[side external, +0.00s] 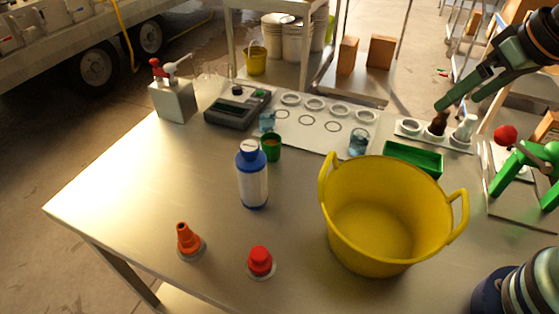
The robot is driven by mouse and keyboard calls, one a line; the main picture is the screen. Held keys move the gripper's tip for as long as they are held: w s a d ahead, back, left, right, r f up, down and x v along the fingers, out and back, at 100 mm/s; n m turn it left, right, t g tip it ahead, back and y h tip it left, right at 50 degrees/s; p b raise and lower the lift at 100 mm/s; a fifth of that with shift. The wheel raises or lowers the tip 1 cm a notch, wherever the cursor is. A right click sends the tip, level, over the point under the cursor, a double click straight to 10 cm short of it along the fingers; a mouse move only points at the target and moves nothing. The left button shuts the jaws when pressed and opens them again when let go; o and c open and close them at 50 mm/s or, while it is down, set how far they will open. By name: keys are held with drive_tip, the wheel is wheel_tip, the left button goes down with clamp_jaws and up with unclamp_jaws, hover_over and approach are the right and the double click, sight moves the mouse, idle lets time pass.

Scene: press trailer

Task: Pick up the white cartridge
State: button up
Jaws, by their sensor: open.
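A small white upright piece, which looks like the white cartridge (466,127), stands at the right end of a pale holder strip (453,139) at the back right of the table. My gripper (441,106) comes down from the upper right to the left of the white piece, apart from it. It is above a dark brown piece (437,125) in the middle place of the strip. My gripper is open; its fingertips are small and dark here, and I cannot tell whether they touch the brown piece. A white ring (409,126) sits at the strip's left end.
A large yellow tub (389,262) and a green tray (413,160) stand in front of the strip. A green stand with a red ball (505,134) is to the right. A blue-capped bottle (252,180) and orange cone (188,240) stand left.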

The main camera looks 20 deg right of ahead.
drive_tip(key=w+a+r+m+g, duration=0.2)
drive_tip(key=w+a+r+m, duration=0.15)
drive_tip(key=w+a, duration=0.25)
drive_tip(key=m+g, duration=0.4)
drive_tip(key=m, duration=0.9)
approach(251, 167)
drive_tip(key=shift+w+d+f+n, duration=0.15)
drive_tip(key=shift+w+d, duration=0.15)
drive_tip(key=shift+w, duration=0.15)
drive_tip(key=shift+w+d+r+n, duration=0.1)
drive_tip(key=shift+w+d, duration=0.15)
drive_tip(key=shift+w, duration=0.25)
drive_tip(key=shift+a+f, duration=0.2)
drive_tip(key=shift+f, duration=0.1)
wheel_tip(251, 167, down, 12)
drive_tip(key=shift+r, duration=0.1)
drive_tip(key=c, duration=1.5)
